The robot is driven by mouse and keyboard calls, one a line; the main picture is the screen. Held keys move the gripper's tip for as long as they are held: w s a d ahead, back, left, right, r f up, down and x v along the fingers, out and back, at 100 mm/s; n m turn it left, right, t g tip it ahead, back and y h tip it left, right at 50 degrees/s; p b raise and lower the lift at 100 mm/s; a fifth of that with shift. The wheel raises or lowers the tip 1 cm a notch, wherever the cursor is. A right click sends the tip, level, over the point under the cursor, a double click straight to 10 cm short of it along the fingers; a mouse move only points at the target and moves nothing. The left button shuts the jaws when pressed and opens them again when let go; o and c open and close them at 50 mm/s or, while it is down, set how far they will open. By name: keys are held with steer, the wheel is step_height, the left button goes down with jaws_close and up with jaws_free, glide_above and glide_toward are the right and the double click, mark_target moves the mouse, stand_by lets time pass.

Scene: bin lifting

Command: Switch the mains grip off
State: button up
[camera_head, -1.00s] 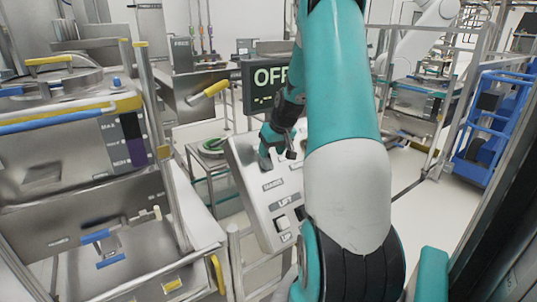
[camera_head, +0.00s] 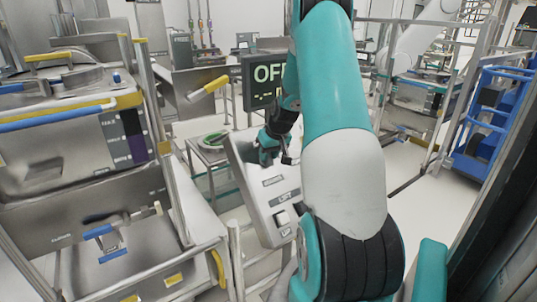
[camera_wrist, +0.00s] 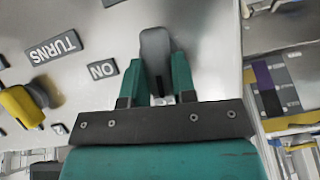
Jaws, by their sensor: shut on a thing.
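The mains grip (camera_wrist: 157,44) is a dark grey lever on a metal panel, seen in the wrist view. My gripper (camera_wrist: 155,78) is shut on it, with one teal finger on each side of its lower part. A label reading "ON" (camera_wrist: 102,70) lies just left of the grip. In the head view my gripper (camera_head: 266,157) is at the upper part of the tilted control panel (camera_head: 246,187); it hides the grip there. The display (camera_head: 262,88) above the panel reads "OFF", partly covered by my arm.
A yellow knob (camera_wrist: 20,106) stands beside a "TURNS" label (camera_wrist: 54,46) in the wrist view. A switch marked "LIFT" (camera_head: 282,218) is low on the panel. Metal machinery and rails (camera_head: 75,160) stand close at the left; a blue rack (camera_head: 490,120) is at the right.

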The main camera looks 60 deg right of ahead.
steer(key=shift+a+f+n+b, duration=0.1)
steer(key=shift+f+n+b, duration=0.3)
steer(key=shift+b, duration=0.3)
steer(key=shift+r+h, duration=0.1)
steer(key=shift+h, duration=0.2)
steer(key=shift+r, duration=0.1)
steer(key=o, duration=0.9)
steer(key=shift+r, duration=0.1)
steer(key=shift+s+r, duration=0.1)
steer(key=shift+r, duration=0.3)
steer(key=b+v, duration=0.3)
steer(key=v, duration=1.3)
steer(key=shift+a+r, duration=0.15)
steer(key=shift+r, duration=0.1)
